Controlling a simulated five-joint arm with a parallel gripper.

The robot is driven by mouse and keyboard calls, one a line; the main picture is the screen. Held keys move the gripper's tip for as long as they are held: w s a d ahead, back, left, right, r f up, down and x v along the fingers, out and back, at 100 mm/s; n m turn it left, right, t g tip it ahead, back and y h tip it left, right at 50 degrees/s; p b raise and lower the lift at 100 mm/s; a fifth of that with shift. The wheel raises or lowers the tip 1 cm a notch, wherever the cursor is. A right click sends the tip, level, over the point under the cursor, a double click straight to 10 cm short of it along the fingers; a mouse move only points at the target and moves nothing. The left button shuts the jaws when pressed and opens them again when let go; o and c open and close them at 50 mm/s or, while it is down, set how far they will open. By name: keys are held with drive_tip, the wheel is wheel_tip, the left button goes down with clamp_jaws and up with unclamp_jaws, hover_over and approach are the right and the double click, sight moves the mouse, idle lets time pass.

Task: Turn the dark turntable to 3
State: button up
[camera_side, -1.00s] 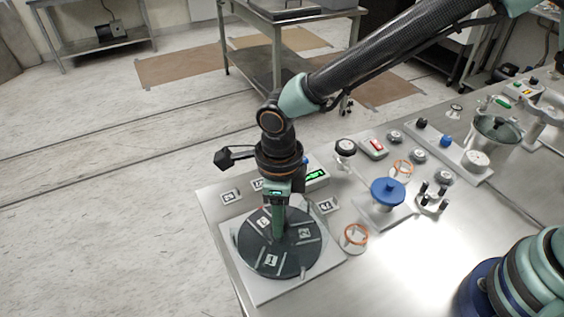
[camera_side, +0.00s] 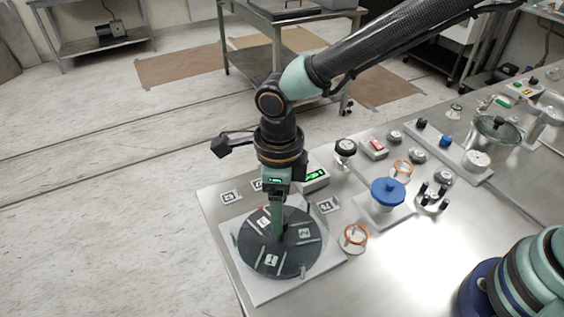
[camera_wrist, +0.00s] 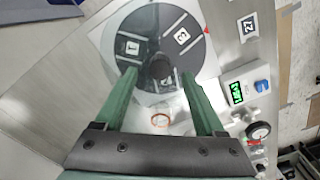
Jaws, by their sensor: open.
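The dark round turntable (camera_side: 283,262) lies on a pale square plate at the table's near-left corner. In the wrist view the turntable (camera_wrist: 143,22) shows white number labels: a 1 (camera_wrist: 133,46) on the left, a 3 (camera_wrist: 182,36) on the right, and a partly hidden label below the hub. A red pointer (camera_wrist: 207,29) sits at the disc's right edge, near the 3. My gripper (camera_side: 277,234) points down over the disc's middle. In the wrist view my gripper (camera_wrist: 160,80) is open, its fingers on either side of the dark central hub (camera_wrist: 161,68). Contact is unclear.
Bare table lies at the front right.

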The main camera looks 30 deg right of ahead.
wheel_tip(320, 180, up, 10)
idle(0.3)
drive_tip(key=shift+f, duration=0.15)
wheel_tip(320, 180, down, 12)
drive_tip(key=n, duration=0.9)
drive_tip(key=shift+f, duration=0.1)
idle(0.3)
clamp_jaws()
idle(1.3)
